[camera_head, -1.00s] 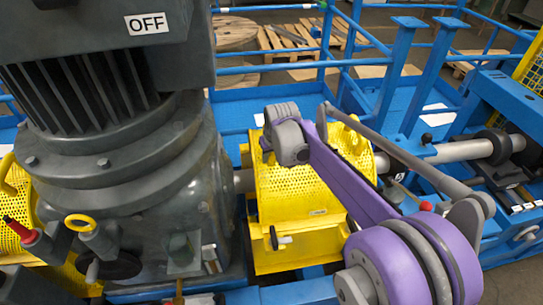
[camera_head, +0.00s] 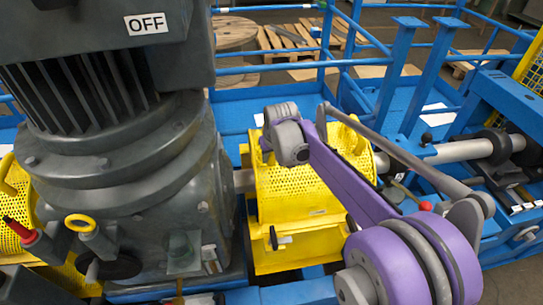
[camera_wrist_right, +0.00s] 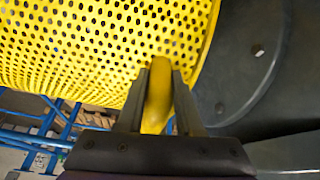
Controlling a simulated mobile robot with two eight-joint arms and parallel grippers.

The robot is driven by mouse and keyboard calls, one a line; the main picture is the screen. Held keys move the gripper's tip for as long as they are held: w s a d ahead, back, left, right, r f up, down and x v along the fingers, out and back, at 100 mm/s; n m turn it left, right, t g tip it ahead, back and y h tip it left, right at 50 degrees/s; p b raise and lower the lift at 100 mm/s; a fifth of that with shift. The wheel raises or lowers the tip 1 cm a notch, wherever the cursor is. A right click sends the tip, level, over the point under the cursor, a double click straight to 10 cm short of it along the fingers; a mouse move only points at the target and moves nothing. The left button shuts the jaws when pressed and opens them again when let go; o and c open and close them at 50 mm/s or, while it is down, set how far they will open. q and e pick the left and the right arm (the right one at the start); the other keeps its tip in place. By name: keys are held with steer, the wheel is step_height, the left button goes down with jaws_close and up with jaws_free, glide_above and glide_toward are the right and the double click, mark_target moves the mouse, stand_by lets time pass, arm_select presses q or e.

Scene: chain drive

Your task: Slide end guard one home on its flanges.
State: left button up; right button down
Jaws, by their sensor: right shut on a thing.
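A yellow perforated guard (camera_head: 290,188) with a curved top sits over the shaft, just right of the big grey motor and gearbox, in the head view. I take it as end guard one; no label can be read. It also fills the upper left of the right wrist view (camera_wrist_right: 90,50). My right gripper (camera_wrist_right: 159,82) is shut on the guard's yellow handle (camera_wrist_right: 157,95), at the guard's edge beside a dark grey housing. In the head view the right fingers are mostly hidden behind my wrist. The fit of the guard on its flanges cannot be made out. My left gripper is not in view.
The grey motor (camera_head: 110,150) with an OFF sign stands close on the left. A yellow base box (camera_head: 290,250) with a small latch is below the guard. A steel shaft (camera_head: 455,151) runs right among blue frame beams (camera_head: 395,80). Pallets lie behind the railings.

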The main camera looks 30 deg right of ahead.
steer(key=shift+w+a, duration=0.1)
steer(key=shift+a, duration=0.15)
steer(key=shift+w+a, duration=0.35)
steer(key=shift+a, duration=0.4)
steer(key=shift+w+a, duration=0.35)
steer(key=shift+a, duration=0.45)
steer(key=shift+c, duration=2.4)
jaws_free()
steer(key=shift+r, duration=0.15)
steer(key=d+v, duration=0.1)
steer(key=v, duration=1)
steer(key=s+a+f, duration=0.4)
steer(key=s+f, duration=0.3)
steer(key=s, duration=0.5)
steer(key=s+a+f+n+t+y, duration=0.1)
steer(key=s+a+f, duration=0.3)
steer(key=s+f, duration=0.4)
steer(key=s, duration=0.4)
steer(key=shift+f+p, duration=0.3)
steer(key=shift+f, duration=0.05)
